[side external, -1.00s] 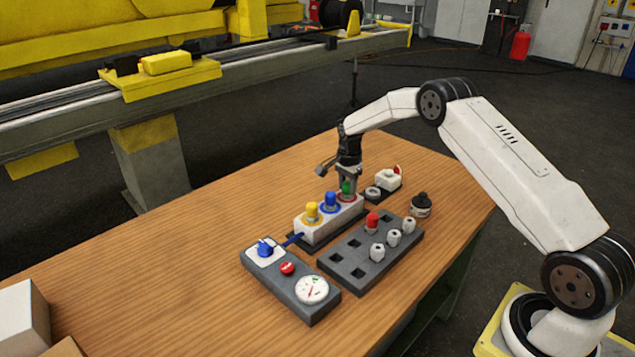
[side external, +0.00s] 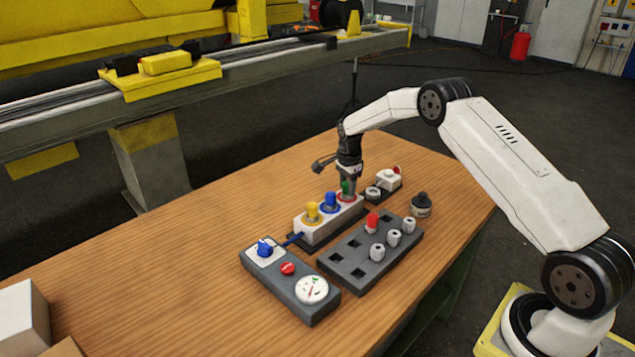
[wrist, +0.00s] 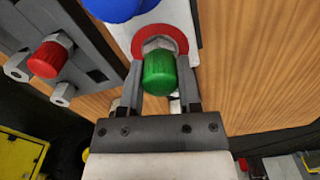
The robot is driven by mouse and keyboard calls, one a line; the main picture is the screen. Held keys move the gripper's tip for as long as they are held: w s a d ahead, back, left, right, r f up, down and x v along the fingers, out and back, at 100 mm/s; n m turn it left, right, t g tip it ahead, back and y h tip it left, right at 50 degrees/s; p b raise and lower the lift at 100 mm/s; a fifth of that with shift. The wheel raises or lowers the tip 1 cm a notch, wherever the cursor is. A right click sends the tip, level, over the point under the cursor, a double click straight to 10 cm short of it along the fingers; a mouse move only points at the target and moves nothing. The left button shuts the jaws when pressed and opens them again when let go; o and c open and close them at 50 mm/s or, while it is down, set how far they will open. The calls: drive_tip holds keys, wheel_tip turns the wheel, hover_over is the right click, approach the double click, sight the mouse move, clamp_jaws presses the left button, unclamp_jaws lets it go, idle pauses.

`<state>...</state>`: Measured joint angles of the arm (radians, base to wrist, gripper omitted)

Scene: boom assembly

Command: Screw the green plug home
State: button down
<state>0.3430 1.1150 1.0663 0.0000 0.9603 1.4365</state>
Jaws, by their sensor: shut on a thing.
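The green plug (wrist: 159,73) sits upright at the port with the red ring (wrist: 178,36), at the right end of the white block (side external: 313,232). In the side view the green plug (side external: 345,187) shows only in part behind my fingers. My gripper (side external: 349,190) points down at that port. In the wrist view my gripper (wrist: 160,85) has one finger on each side of the green plug and is shut on it. A metal hex collar shows between the plug and the red ring. The thread is hidden.
A blue plug (side external: 330,202) and a yellow plug (side external: 312,212) stand in the same block. A dark rack (side external: 345,272) in front holds a red plug (side external: 372,221) and several pale fittings. A gauge panel (side external: 290,285) lies front left. A black-capped bottle (side external: 421,205) stands right.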

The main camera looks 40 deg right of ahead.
drive_tip(key=shift+m, duration=0.3)
drive_tip(key=shift+m, duration=2.3)
drive_tip(key=shift+c, duration=1.8)
unclamp_jaws()
drive_tip(key=shift+r, duration=0.15)
drive_tip(key=shift+r, duration=3.9)
